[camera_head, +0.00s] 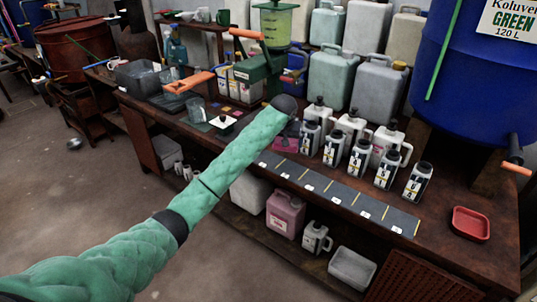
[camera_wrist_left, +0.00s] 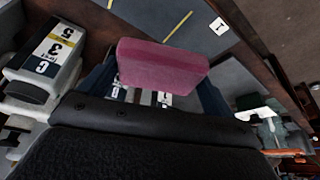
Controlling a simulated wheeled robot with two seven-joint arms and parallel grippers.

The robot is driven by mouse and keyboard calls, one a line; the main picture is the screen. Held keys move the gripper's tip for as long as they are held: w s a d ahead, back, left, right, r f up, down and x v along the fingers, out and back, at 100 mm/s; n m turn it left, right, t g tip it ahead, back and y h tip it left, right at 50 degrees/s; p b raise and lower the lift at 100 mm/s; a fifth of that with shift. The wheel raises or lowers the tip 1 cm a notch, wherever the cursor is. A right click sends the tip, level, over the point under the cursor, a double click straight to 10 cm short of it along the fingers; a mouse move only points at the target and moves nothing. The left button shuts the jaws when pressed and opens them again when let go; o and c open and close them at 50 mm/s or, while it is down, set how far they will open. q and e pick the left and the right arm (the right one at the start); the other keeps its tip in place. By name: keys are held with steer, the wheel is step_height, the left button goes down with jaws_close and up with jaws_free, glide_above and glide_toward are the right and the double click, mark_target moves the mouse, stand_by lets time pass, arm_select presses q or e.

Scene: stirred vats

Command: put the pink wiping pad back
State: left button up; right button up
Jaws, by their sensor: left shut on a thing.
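The pink wiping pad (camera_wrist_left: 160,66) sits between the dark fingers of my left gripper (camera_wrist_left: 158,92), which is shut on it. In the head view a part of the pink pad (camera_head: 284,145) shows just beyond my left wrist, over the bench at the left end of the grey marked strip. My wrist hides most of that gripper there. I cannot tell whether the pad touches the bench top. My right gripper is in neither view.
Several labelled bottles (camera_head: 388,168) stand close right of the pad, behind the grey strip (camera_head: 338,193). A red tray (camera_head: 471,224) lies at the bench's right end, below a blue drum (camera_head: 478,70). A green dispenser (camera_head: 262,75) with an orange handle stands behind left.

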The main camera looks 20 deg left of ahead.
arm_select(q)
steer(key=w+a+f, duration=0.1)
steer(key=a, duration=0.1)
steer(key=w+a+f, duration=0.1)
steer(key=a+f, duration=0.1)
steer(key=a, duration=0.1)
steer(key=a+f+p, duration=0.1)
steer(key=a+f, duration=0.1)
steer(key=shift+w+a, duration=0.35)
steer(key=shift+w, duration=0.05)
step_height(320, 180, down, 3)
steer(key=shift+f+p, duration=0.15)
steer(key=shift+p, duration=0.35)
steer(key=shift+f, duration=0.35)
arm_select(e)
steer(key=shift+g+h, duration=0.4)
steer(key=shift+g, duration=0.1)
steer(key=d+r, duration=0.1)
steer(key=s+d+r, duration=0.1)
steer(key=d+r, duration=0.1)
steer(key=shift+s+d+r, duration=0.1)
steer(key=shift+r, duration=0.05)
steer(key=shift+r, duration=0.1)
arm_select(q)
steer(key=o, duration=0.6)
steer(key=shift+f, duration=0.1)
